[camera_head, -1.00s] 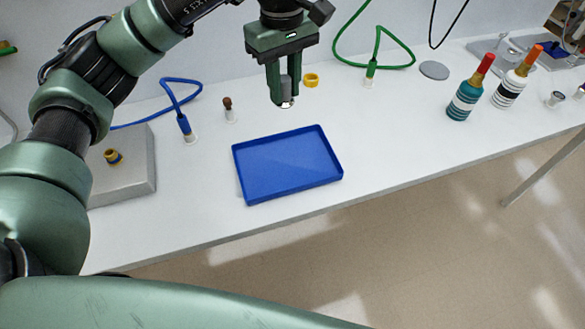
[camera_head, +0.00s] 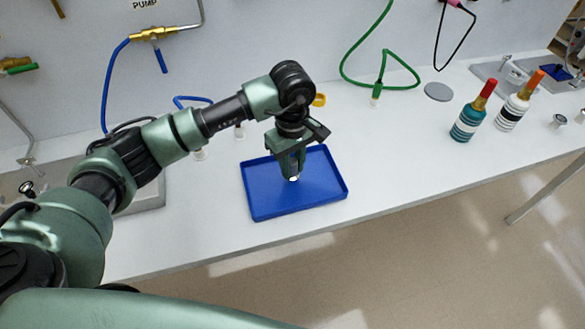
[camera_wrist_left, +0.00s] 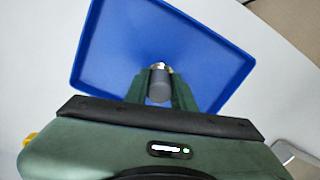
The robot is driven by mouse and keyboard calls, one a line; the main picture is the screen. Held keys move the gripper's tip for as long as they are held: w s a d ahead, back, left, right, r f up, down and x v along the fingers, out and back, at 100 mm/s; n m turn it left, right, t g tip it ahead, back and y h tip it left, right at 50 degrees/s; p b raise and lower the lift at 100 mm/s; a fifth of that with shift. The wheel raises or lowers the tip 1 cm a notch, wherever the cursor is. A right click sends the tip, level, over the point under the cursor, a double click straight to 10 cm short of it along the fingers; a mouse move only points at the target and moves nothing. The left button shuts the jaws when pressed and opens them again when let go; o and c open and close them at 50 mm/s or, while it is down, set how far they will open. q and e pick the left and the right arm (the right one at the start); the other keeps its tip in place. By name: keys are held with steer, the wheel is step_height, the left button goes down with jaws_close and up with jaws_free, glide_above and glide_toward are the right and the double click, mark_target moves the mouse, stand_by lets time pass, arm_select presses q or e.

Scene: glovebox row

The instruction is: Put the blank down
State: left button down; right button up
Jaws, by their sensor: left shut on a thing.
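My left gripper (camera_head: 292,177) is over the blue tray (camera_head: 268,205), with its fingers pointing down. It is shut on the blank, a small grey cylinder with a bright metal end, whose tip shows below the fingers in the head view (camera_head: 294,178). In the left wrist view the blank (camera_wrist_left: 159,86) sits between the two green fingertips (camera_wrist_left: 160,90), over the tray floor. I cannot tell whether the blank touches the tray floor. The tray (camera_wrist_left: 110,50) shows nothing else in it. My right gripper is not in view.
A yellow ring (camera_head: 319,100) lies behind the tray, partly hidden by my arm. Two banded bottles, one teal (camera_head: 467,122) and one white (camera_head: 512,110), stand at the right. A grey disc (camera_head: 438,92) lies near the wall.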

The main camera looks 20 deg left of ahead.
arm_select(q)
step_height(320, 180, down, 2)
steer(key=shift+f, duration=0.1)
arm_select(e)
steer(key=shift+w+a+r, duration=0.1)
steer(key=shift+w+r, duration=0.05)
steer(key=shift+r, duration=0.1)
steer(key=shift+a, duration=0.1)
arm_select(q)
steer(key=shift+f, duration=0.2)
steer(key=c, duration=1.2)
jaws_free()
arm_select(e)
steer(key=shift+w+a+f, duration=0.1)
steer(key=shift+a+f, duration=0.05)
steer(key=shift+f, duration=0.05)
